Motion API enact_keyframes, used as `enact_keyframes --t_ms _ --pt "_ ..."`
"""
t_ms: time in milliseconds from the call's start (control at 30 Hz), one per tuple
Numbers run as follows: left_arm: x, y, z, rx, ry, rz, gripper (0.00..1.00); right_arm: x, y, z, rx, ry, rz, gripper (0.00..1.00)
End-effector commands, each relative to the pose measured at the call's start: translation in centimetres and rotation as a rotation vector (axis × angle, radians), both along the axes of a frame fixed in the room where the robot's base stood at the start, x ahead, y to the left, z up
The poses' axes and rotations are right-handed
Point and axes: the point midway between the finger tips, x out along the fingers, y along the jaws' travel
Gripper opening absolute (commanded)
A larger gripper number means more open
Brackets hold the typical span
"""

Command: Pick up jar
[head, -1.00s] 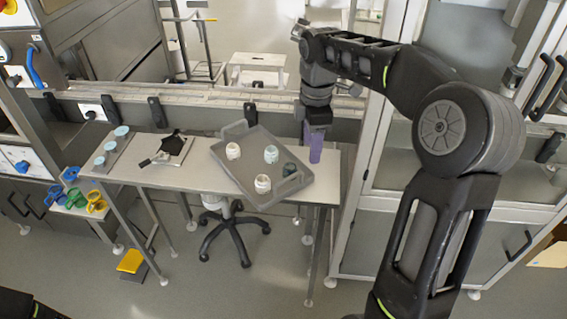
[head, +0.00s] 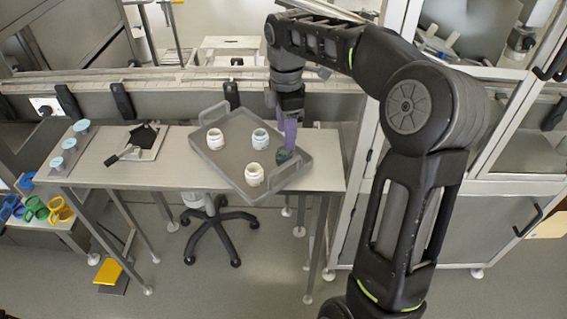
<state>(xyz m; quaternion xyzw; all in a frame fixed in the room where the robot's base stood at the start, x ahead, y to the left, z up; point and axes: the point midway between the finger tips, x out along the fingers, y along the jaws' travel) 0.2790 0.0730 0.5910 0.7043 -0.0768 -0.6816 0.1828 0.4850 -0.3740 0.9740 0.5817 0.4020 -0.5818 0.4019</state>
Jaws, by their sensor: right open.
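A grey tray (head: 233,166) lies turned at an angle on the table. Three white jars stand on it: one at the left (head: 214,139), one at the back with a pale blue top (head: 260,139) and one at the front (head: 254,175). A dark teal jar (head: 285,156) stands near the tray's right side. My right gripper (head: 288,145), with purple fingers, points down right over the teal jar and partly hides it. It is open; whether the fingers reach around the jar I cannot tell. My left gripper is not in view.
A strip with several pale blue lids (head: 69,144) and a board with a dark tool (head: 141,142) lie left of the tray on the table (head: 190,178). Behind runs a conveyor rail (head: 180,75). A chair base stands below the table. A glass-fronted cabinet is at the right.

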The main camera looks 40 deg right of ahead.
Motion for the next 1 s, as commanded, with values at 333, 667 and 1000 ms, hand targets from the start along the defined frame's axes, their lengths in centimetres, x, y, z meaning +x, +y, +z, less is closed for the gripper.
enact_keyframes --t_ms 333,667,1000 --pt "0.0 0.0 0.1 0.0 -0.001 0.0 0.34 0.0 0.0 -0.6 0.0 0.003 0.0 0.51" --pt "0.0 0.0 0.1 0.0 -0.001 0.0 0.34 0.0 0.0 -2.5 0.0 0.0 0.0 0.51" --pt "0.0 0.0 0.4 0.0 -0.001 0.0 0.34 0.0 0.2 -4.0 0.0 0.004 0.001 0.51"
